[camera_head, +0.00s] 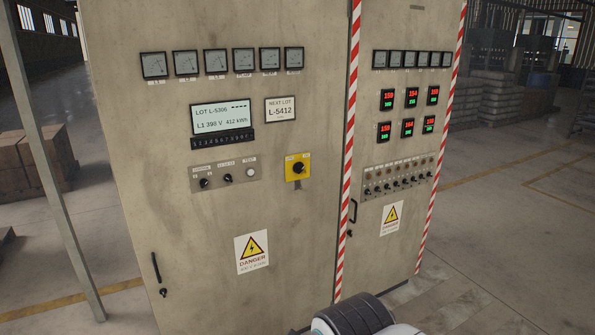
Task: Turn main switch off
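A yellow plate with a black rotary knob (298,168), which looks like the main switch, is on the left door of a beige electrical cabinet (215,285). It sits right of centre on that door, below the "NEXT LOT L-5412" card. The small lettering on the plate is too small to read, so I cannot tell its setting. A small dark tab hangs just under the plate. My gripper is not in view; only a rounded, dark ribbed and white part of my own body shows at the bottom edge, well below the switch.
A grey plate (226,179) with two small knobs and a pale button sits left of the switch. A display (220,118) is above it. Door handles (155,267) and (352,211) project. The right door carries a row of small switches (398,184). Open floor (490,235) lies right.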

